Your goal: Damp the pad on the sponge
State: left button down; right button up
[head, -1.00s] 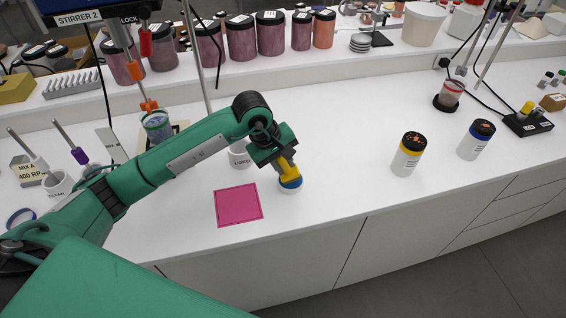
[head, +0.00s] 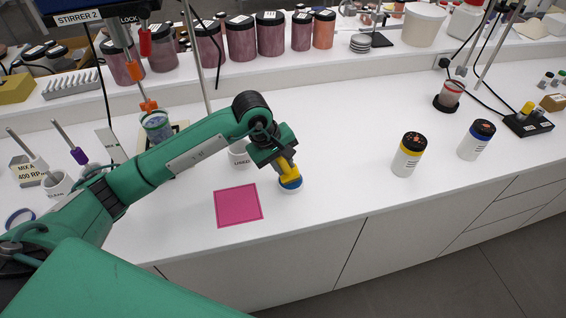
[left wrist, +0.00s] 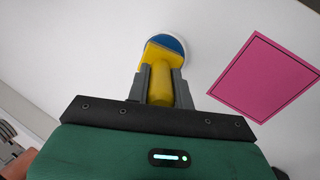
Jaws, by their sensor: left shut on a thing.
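A yellow pad with a handle (left wrist: 163,86) is between the fingers of my left gripper (head: 281,161), which is shut on it. In the left wrist view the gripper (left wrist: 159,82) has a finger on each side of the yellow handle. The pad is tilted and its lower end meets the blue sponge (head: 291,184), or is just over it; the exact contact is hidden. The sponge (left wrist: 173,43) sits in a round white dish (left wrist: 184,49) on the bench, partly covered by the pad. My right gripper is not in view.
A pink square mat (head: 238,206) lies left of the sponge. A white cup labelled USED (head: 239,157) stands behind my left wrist. A yellow-labelled jar (head: 407,156) and a blue-labelled jar (head: 476,140) stand to the right. The bench between sponge and jars is clear.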

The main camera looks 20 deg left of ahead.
pick_arm(q)
jog(key=shift+r, duration=0.75)
jog(key=shift+r+p, duration=0.9)
jog(key=shift+r, duration=1.8)
jog(key=shift+s+a+f+m, duration=0.15)
jog(key=shift+s+f+m, duration=0.1)
jog(key=shift+s+m, duration=0.05)
jog(key=s+a+f+m+g, duration=0.2)
jog(key=s+f+m+g, duration=0.1)
jog(key=s+m, duration=0.5)
jog(key=shift+s+a+f+h, duration=0.3)
jog(key=shift+s+a+f, duration=0.1)
jog(key=shift+s, duration=0.5)
